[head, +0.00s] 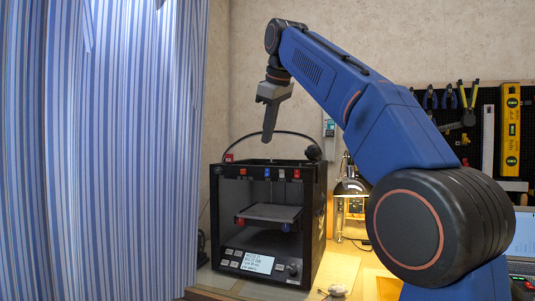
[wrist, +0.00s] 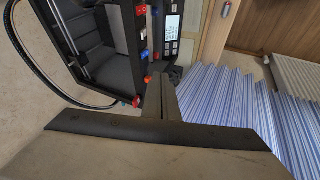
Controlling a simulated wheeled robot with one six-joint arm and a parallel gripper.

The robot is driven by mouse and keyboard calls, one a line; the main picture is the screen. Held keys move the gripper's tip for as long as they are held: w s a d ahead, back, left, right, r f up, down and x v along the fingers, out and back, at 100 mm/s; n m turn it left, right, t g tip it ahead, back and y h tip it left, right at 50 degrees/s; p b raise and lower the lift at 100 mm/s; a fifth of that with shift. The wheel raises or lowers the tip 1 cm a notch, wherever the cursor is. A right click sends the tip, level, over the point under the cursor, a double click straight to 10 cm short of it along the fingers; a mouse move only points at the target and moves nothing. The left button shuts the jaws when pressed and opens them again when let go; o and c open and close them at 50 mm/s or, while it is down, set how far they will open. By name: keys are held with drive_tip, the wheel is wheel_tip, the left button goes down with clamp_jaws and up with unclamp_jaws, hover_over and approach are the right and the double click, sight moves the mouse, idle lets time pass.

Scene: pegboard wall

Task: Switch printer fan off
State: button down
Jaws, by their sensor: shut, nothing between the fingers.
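My gripper (head: 267,141) is shut and empty, pointing down above the printer's top, apart from the switches. In the wrist view my gripper (wrist: 160,76) overlaps the printer's edge near a red part (wrist: 148,79) and a blue part (wrist: 145,55).
A black cable arches over the printer top behind my gripper. A lit display (head: 258,262) with buttons and a knob is on the printer's lower front. A striped curtain (head: 100,150) hangs left. The pegboard (head: 437,100) holds tools.

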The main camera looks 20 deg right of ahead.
approach(267, 172)
drive_tip(key=a+f, duration=0.3)
drive_tip(key=f, duration=0.1)
drive_tip(key=shift+w+d+f, duration=0.45)
drive_tip(key=shift+w+f, duration=0.05)
drive_tip(key=shift+w, duration=0.1)
drive_tip(key=shift+w+d+f, duration=0.4)
drive_tip(key=shift+w+f, duration=0.05)
drive_tip(key=shift+w, duration=0.2)
